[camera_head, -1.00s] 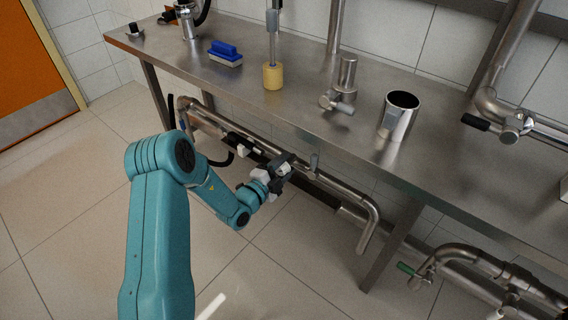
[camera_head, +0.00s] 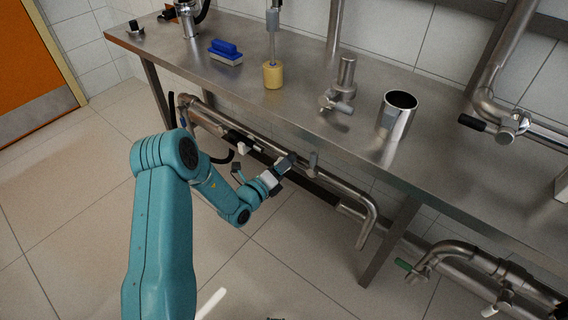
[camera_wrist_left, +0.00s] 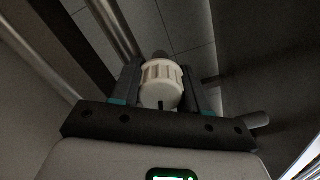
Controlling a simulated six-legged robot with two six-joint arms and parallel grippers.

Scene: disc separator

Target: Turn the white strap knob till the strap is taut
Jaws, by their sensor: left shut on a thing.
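The white ribbed knob (camera_wrist_left: 161,84) shows in the left wrist view between the two dark fingers of my left gripper (camera_wrist_left: 163,90). The fingers are shut on it from both sides. In the head view my left gripper (camera_head: 285,164) is below the front edge of the steel table, close to the pipe under it. The knob is not clearly visible there, hidden by the gripper. I cannot make out the strap or how tight it is. My right gripper is not in view.
The steel table (camera_head: 300,105) holds a blue brush (camera_head: 226,52), a yellow-tipped tool (camera_head: 272,75), a steel tap fitting (camera_head: 341,90) and a steel cup (camera_head: 397,116). Steel pipes (camera_head: 362,205) run beneath it, beside a table leg (camera_head: 390,240). The tiled floor at left is clear.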

